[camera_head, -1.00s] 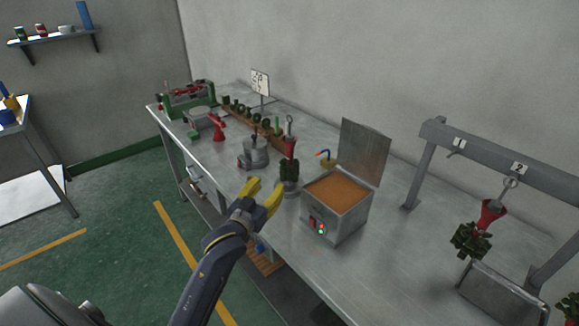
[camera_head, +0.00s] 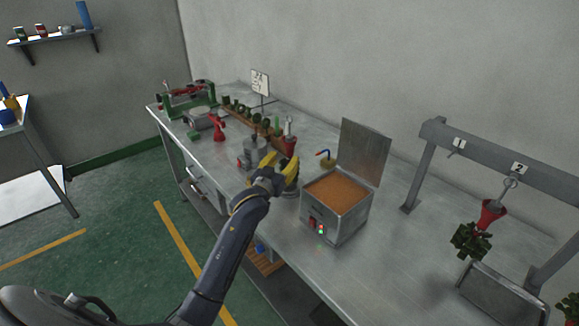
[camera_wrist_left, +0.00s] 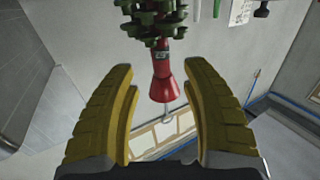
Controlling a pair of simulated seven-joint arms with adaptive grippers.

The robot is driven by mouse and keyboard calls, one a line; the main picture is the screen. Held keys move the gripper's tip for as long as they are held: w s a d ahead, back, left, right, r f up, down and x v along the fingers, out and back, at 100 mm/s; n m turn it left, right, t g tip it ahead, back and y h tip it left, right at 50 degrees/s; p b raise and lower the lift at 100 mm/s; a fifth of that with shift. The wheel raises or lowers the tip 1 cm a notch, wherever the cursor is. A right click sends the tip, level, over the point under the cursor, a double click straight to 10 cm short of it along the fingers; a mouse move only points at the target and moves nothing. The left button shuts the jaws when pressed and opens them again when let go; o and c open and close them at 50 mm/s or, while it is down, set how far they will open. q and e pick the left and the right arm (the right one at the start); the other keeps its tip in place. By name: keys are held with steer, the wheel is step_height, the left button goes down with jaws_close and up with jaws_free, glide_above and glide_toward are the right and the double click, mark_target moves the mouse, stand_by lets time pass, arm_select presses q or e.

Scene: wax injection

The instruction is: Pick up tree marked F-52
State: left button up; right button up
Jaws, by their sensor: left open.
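A wax tree with a red cup (camera_head: 289,146) stands on the bench left of the wax pot; its dark green part is hidden behind my left gripper. In the left wrist view its red cup (camera_wrist_left: 162,84) and green branches (camera_wrist_left: 155,20) show upside down, with a small dark tag whose writing is too small to read. My left gripper (camera_head: 283,163) is open, its yellow fingers at the tree. In the wrist view the cup appears between the fingertips; I cannot tell how deep. Another green tree (camera_head: 470,240) hangs from a hook under sign 2. My right gripper is not in view.
A box-shaped pot of orange wax (camera_head: 338,190) with a raised lid (camera_head: 362,152) stands just right of the gripper. A grey rack (camera_head: 500,160) stands on the bench's right end. A row of small green pieces (camera_head: 240,112) and a red stand (camera_head: 217,127) are farther left.

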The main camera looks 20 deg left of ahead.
mark_target(288, 155)
arm_select(q)
steer(key=shift+w+a+f, duration=0.1)
steer(key=shift+w, duration=1.25)
steer(key=shift+w+a+f, duration=0.1)
steer(key=shift+w, duration=1.2)
jaws_close()
